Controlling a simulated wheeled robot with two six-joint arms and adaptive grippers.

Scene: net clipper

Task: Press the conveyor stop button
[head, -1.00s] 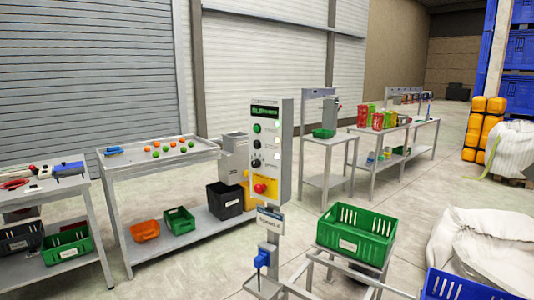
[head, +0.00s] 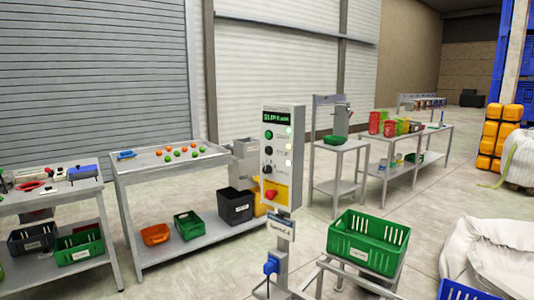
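A grey control box (head: 282,158) stands upright on a post near the middle of the head view. Its front has a lit green display, a green button (head: 268,134), a black button, a dark knob and small lights. Low on the front, a red button (head: 271,195) sits on a yellow panel. None of these controls carries a readable label saying conveyor stop. Neither of my grippers shows in the head view.
A green crate (head: 345,242) rests on a metal frame right of the post. White sacks (head: 490,258) lie at the right. Steel tables (head: 135,174) with crates below stand at the left, more tables behind. Concrete floor is open at the back right.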

